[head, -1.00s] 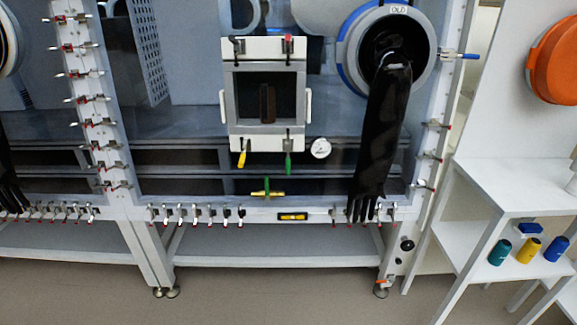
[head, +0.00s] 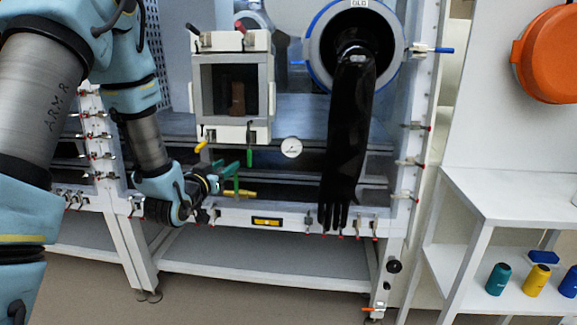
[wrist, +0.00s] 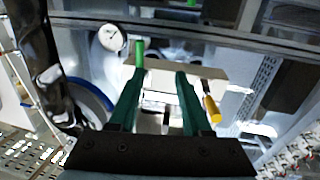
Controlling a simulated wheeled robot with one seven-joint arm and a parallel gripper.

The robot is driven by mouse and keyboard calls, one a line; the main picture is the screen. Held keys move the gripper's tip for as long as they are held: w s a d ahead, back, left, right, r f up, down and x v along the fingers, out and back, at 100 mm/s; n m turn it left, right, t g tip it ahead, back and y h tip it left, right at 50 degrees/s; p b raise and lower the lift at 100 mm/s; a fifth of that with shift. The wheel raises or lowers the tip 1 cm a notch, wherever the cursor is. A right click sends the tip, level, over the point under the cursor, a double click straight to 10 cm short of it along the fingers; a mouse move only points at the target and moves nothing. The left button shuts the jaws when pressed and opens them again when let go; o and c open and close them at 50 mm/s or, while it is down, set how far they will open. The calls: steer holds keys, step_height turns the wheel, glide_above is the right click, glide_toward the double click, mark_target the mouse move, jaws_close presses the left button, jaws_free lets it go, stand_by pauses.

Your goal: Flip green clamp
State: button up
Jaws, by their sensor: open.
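The green clamp (head: 249,158) is at the bottom right of the grey-framed white box on the glovebox front. Its green handle hangs down in the head view. In the wrist view the green handle (wrist: 139,52) stands just past the tip of the left finger, and I cannot tell if they touch. My gripper (head: 228,169) is open, its dark green fingers just left of and below the clamp in the head view. In the wrist view my gripper (wrist: 158,82) has nothing clearly between its fingers. The clamp's base is partly hidden there.
A yellow-handled clamp (head: 201,147) is beside the green one. Above are a black-handled (head: 192,28) and a red-handled clamp (head: 240,27). A round gauge (head: 291,148) and a hanging black glove (head: 349,130) are to the right. A yellow valve (head: 240,193) lies below my gripper.

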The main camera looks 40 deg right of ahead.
mark_target(249, 156)
steer(key=shift+m+h, duration=0.3)
steer(key=shift+h, duration=0.3)
steer(key=w+d+p, duration=0.1)
steer(key=d, duration=0.2)
steer(key=w+d, duration=0.1)
steer(key=d, duration=0.3)
steer(key=w+d+p, duration=0.1)
steer(key=d, duration=0.2)
steer(key=shift+w+d+r+p, duration=0.1)
steer(key=shift+w+d+p, duration=0.1)
steer(key=shift+p, duration=0.1)
steer(key=shift+w+d, duration=0.45)
steer(key=shift+d, duration=0.05)
jaws_close()
